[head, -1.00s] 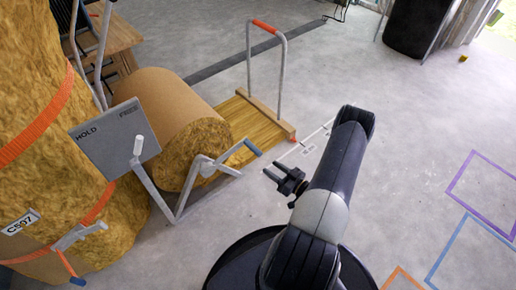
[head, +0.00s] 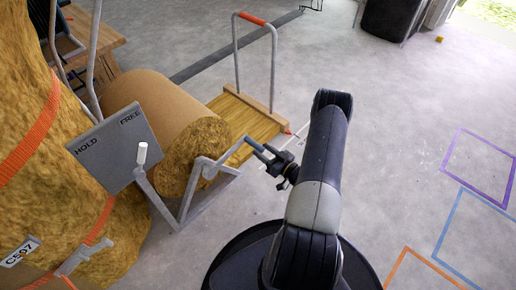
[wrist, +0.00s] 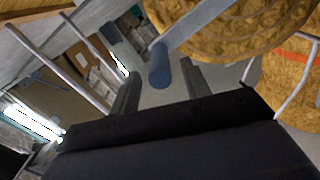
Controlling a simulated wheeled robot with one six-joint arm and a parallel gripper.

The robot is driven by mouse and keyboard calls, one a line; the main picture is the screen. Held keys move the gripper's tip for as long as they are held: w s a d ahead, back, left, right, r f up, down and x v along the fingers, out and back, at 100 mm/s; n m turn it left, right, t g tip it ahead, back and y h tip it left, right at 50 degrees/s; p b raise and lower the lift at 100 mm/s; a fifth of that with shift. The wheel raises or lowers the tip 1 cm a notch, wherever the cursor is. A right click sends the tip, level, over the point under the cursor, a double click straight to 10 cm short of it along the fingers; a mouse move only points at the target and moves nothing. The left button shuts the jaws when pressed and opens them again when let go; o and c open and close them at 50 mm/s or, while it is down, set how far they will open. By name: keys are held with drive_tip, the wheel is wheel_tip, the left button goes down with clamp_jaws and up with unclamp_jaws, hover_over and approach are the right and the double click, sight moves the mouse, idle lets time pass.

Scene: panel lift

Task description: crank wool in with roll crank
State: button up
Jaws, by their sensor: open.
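The roll of yellow wool with a brown facing (head: 160,115) lies on a wooden trolley (head: 250,117); its wool end also shows in the wrist view (wrist: 240,25). The grey roll crank (head: 222,163) sticks out at the roll's end and ends in a blue grip (head: 254,144). My gripper (head: 262,157) is open at the tip of this grip. In the wrist view the blue grip (wrist: 159,66) stands between my two spread fingers, nearer the left one; whether it touches a finger I cannot tell.
A grey plate marked HOLD and FREE (head: 115,150) with a white-knobbed lever (head: 142,152) stands left of the crank. A wrapped wool bale (head: 30,140) with orange straps stands at far left. Floor at right is clear, with painted outlines (head: 480,165).

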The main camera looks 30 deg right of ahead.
sight(258, 147)
drive_tip(key=shift+x, duration=1.75)
drive_tip(key=shift+c, duration=0.5)
clamp_jaws()
